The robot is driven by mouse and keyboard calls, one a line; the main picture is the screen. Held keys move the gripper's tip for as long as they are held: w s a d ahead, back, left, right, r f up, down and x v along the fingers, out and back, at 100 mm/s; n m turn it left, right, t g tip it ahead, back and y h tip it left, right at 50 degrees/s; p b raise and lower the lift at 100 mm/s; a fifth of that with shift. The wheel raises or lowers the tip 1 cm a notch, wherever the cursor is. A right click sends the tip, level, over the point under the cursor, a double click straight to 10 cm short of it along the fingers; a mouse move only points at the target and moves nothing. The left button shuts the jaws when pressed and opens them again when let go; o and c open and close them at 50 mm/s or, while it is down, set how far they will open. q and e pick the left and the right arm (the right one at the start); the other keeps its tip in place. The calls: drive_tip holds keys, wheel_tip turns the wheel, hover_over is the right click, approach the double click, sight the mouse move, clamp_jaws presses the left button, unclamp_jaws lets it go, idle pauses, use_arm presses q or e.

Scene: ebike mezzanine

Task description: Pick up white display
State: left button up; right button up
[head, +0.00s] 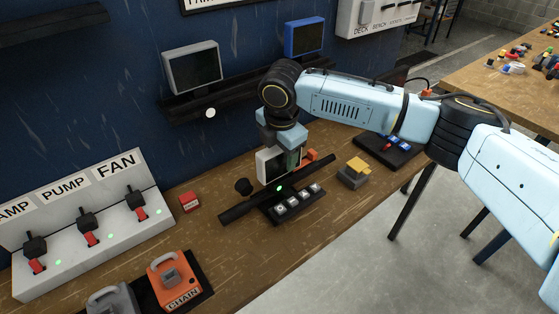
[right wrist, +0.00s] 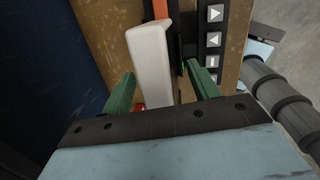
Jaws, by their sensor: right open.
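The white display (head: 268,167) stands upright on the wooden bench, behind a long black bar. My right gripper points down over the display and is open. In the right wrist view the display's white edge (right wrist: 151,60) lies between the two green fingers (right wrist: 160,90), with gaps visible on both sides. My left gripper is not in view.
A black button strip (head: 293,202) and the black bar (head: 240,206) lie just in front. A shelf (head: 190,105) above holds a grey display (head: 192,67) and a blue one (head: 304,37).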

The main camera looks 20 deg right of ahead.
drive_tip(key=shift+f+p, duration=0.2)
drive_tip(key=shift+p, duration=0.15)
idle(0.4)
drive_tip(key=shift+c, duration=0.4)
drive_tip(key=shift+r, duration=0.1)
drive_tip(key=c, duration=1.1)
